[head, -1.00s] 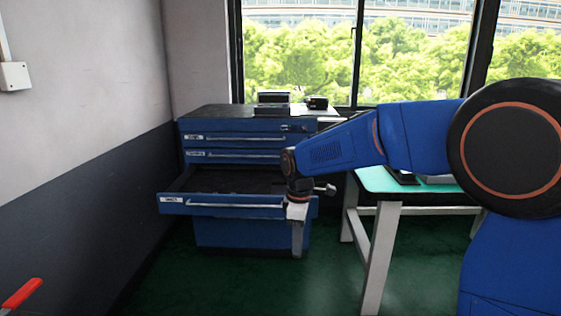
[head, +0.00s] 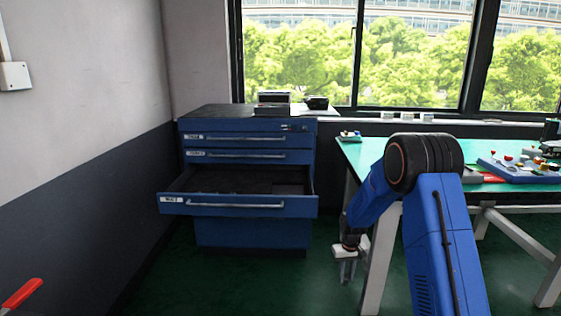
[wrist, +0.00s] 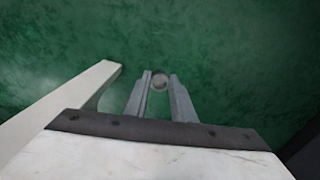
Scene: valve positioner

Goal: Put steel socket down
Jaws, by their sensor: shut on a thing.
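My gripper (head: 346,268) hangs low over the green floor, beside the left front leg of the workbench. In the wrist view my gripper (wrist: 160,88) is shut on the steel socket (wrist: 160,81), a small round grey piece between the fingertips. The socket cannot be made out in the head view. Only green floor shows beneath it in the wrist view.
A blue drawer cabinet (head: 250,228) stands at the left with its third drawer (head: 240,206) pulled out. The green-topped workbench (head: 362,150) is on the right, bearing a blue tray (head: 520,173) with small parts. Its pale leg (wrist: 70,98) is close to my gripper.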

